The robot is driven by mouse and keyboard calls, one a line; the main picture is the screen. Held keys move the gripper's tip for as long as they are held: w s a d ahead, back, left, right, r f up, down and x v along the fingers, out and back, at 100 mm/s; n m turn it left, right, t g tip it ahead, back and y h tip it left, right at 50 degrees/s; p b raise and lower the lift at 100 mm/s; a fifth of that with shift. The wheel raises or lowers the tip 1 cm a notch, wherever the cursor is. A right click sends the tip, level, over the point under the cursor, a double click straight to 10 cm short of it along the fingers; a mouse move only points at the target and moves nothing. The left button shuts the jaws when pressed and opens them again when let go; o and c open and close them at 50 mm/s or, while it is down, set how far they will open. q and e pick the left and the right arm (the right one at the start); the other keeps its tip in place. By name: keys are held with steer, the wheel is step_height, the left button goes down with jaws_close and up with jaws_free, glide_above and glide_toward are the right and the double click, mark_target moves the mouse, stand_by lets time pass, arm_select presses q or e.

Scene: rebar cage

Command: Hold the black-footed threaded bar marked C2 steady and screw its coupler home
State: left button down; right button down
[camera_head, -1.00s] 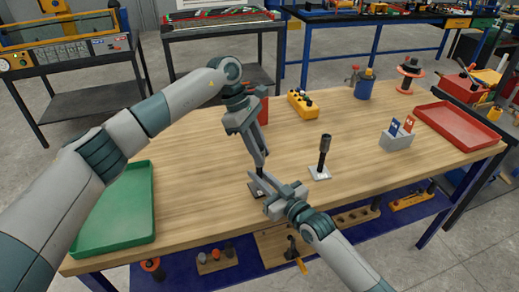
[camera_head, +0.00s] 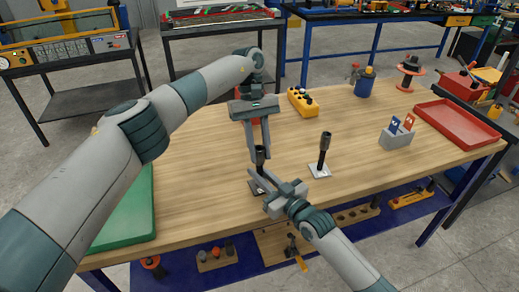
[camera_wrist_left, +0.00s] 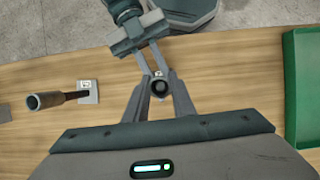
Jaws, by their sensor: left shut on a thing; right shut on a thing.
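A dark threaded bar stands upright on a small plate (camera_head: 256,187), with a black coupler (camera_head: 260,154) at its top. My left gripper (camera_head: 260,156) comes from above and is shut on the coupler. In the left wrist view the coupler's round open end (camera_wrist_left: 160,85) sits between the left fingertips. My right gripper (camera_head: 262,180) is shut on the bar below the coupler. The fingers hide most of this bar and part of its foot, and I cannot read its mark. A second bar with a coupler (camera_head: 324,148) stands apart on a pale plate (camera_head: 319,171) to the right.
A grey holder (camera_head: 396,140) with blue and red cards stands at right, near a red tray (camera_head: 460,125). A green tray (camera_head: 130,215) lies at left, partly behind my left arm. A yellow block (camera_head: 302,102) and a blue can (camera_head: 364,87) stand at the back.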

arm_select(q)
steer(key=m+y, duration=0.1)
steer(key=m, duration=0.3)
steer(key=m+y, duration=0.1)
steer(key=m, duration=0.2)
steer(key=shift+a+m+y, duration=0.1)
steer(key=shift+m+y, duration=0.2)
steer(key=shift+y, duration=0.1)
steer(key=c, duration=1.5)
jaws_free()
steer(key=shift+r, duration=0.1)
steer(key=shift+r, duration=2.2)
steer(key=shift+c, duration=0.3)
